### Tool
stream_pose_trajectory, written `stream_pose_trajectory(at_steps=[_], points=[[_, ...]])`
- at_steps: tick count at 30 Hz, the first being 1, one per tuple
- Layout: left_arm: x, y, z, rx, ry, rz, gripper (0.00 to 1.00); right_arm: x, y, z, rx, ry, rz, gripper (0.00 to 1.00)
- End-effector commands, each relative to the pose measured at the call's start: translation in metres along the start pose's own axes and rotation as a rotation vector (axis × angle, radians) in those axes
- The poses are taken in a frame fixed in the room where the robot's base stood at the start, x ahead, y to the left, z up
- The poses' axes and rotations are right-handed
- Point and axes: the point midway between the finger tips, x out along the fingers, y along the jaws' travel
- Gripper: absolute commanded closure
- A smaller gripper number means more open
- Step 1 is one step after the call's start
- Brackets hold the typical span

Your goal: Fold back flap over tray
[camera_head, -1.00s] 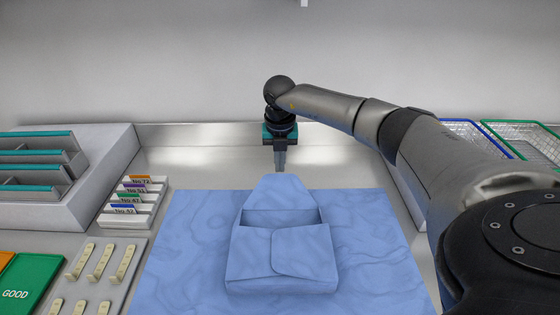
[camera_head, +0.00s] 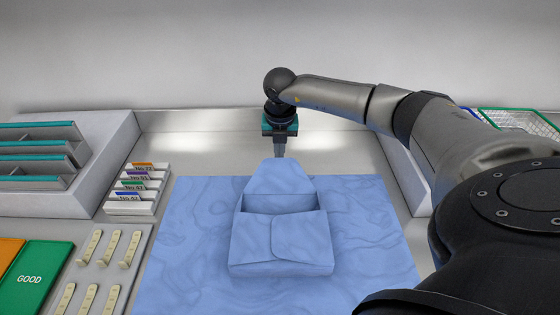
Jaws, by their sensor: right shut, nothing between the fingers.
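A blue cloth wrap lies in the middle of the table on a blue sheet (camera_head: 380,230). Its front and side flaps (camera_head: 285,242) are folded in over the tray, which is covered by cloth. The back flap (camera_head: 278,182) stretches away behind it, unfolded, tapering to a blunt tip. My right gripper (camera_head: 280,153) points down just behind the tip of the back flap, shut and empty. I cannot tell whether it touches the cloth. My left gripper is not in view.
At the left are a grey rack (camera_head: 40,150), a numbered card holder (camera_head: 137,190), a panel of small tags (camera_head: 105,250) and a green GOOD board (camera_head: 35,275). Wire baskets (camera_head: 515,120) stand at the back right, partly hidden by my right arm.

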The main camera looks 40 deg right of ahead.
Motion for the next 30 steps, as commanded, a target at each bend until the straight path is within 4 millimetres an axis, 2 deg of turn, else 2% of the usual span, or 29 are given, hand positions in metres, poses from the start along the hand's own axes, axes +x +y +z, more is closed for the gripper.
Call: stream_pose_trajectory(at_steps=[1,18,27,30], points=[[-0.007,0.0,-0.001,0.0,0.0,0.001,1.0,0.007,-0.001,-0.026,-0.021,0.06,-0.022,1.0],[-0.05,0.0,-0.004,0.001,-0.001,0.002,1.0,-0.014,0.0,-0.074,-0.022,0.062,-0.019,1.0],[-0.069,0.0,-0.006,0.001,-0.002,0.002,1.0,-0.025,0.0,-0.099,-0.022,0.063,-0.019,1.0],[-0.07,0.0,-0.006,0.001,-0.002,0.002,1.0,-0.026,0.0,-0.103,-0.019,0.061,-0.018,1.0]])
